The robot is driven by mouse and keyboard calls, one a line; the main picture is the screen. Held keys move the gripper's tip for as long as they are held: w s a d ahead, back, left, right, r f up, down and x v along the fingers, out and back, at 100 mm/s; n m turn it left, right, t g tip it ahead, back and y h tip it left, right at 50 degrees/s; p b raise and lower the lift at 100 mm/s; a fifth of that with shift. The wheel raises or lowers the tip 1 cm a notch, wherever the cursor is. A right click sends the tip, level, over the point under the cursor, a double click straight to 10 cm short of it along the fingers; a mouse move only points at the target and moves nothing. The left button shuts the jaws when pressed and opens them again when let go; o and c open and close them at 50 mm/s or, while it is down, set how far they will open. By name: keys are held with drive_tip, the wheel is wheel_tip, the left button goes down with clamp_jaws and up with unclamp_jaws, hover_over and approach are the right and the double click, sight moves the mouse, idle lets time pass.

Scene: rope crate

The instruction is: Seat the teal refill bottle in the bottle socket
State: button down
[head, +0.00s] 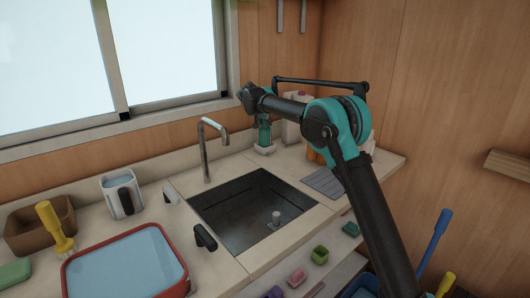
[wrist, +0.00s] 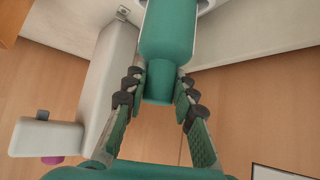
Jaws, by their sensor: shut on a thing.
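The teal refill bottle (wrist: 168,35) fills the top middle of the wrist view, between the two fingers of my gripper (wrist: 160,86). The fingers close on its narrower near part. In the head view the bottle (head: 264,134) is small and upright beyond the sink, below my gripper (head: 263,119). A pale bottle socket (head: 265,150) is on the counter directly under it. In the wrist view a light rim of the socket (wrist: 206,5) shows beside the bottle's far end. I cannot tell how deep the bottle's base is in the socket.
A white dispenser (head: 291,133) stands close to the right of the bottle, and an orange bottle (head: 314,156) is beyond it. The tap (head: 204,150) and sink (head: 210,205) are in front and left. The wooden wall (head: 290,65) is close behind.

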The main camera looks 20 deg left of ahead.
drive_tip(key=shift+f, duration=1.45)
idle(1.2)
drive_tip(key=c, duration=1.2)
unclamp_jaws()
drive_tip(key=shift+o, duration=0.2)
drive_tip(key=shift+s, duration=0.1)
drive_tip(key=v, duration=1.1)
drive_tip(key=shift+s+r, duration=0.25)
drive_tip(key=shift+r, duration=0.1)
